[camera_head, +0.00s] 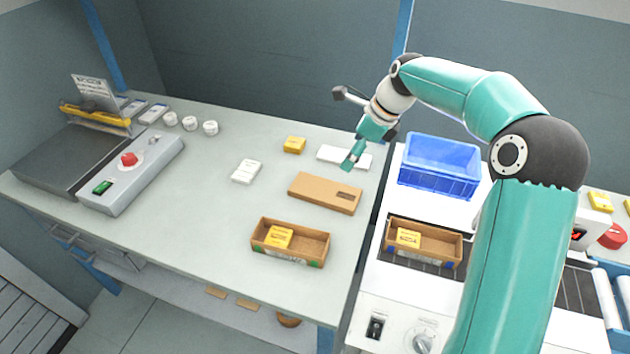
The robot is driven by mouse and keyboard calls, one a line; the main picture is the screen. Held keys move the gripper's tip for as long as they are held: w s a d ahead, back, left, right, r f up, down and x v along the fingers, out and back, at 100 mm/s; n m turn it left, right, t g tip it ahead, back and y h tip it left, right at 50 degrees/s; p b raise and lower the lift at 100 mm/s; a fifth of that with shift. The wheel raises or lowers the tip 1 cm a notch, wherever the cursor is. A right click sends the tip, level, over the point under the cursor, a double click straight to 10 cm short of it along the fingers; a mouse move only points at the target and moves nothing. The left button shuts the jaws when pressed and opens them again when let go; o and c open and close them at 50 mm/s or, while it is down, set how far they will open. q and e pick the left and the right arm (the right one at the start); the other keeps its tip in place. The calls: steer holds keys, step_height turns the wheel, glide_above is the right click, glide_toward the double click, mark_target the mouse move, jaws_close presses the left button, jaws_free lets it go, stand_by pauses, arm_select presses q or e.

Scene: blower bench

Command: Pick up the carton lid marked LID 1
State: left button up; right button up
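A flat brown carton lid (318,195) lies on the grey-green bench, right of its middle, with a small dark label near its right end. The label is too small to read, so I cannot confirm LID 1. My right gripper (356,155) hangs behind and above the lid's right part, in front of a flat white item (332,154). It looks apart from the lid. Its fingers overlap in this view, so their opening is unclear. My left gripper is not in view.
An open brown carton (291,257) with a yellow box stands in front of the lid. A similar carton (424,255) stands on the machine at the right, near a blue crate (439,180). A white box (246,171) and a yellow box (294,144) lie nearby. The bench's left middle is clear.

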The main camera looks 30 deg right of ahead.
glide_above(326, 190)
steer(key=s+d, duration=0.1)
steer(key=s, duration=0.1)
step_height(326, 190, down, 10)
steer(key=shift+w+d+f, duration=0.15)
steer(key=shift+f, duration=0.1)
steer(key=p+x, duration=0.1)
steer(key=x, duration=0.4)
steer(key=shift+p, duration=0.3)
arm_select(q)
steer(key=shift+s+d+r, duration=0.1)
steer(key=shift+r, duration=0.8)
arm_select(e)
steer(key=shift+r, duration=0.1)
steer(key=c, duration=0.9)
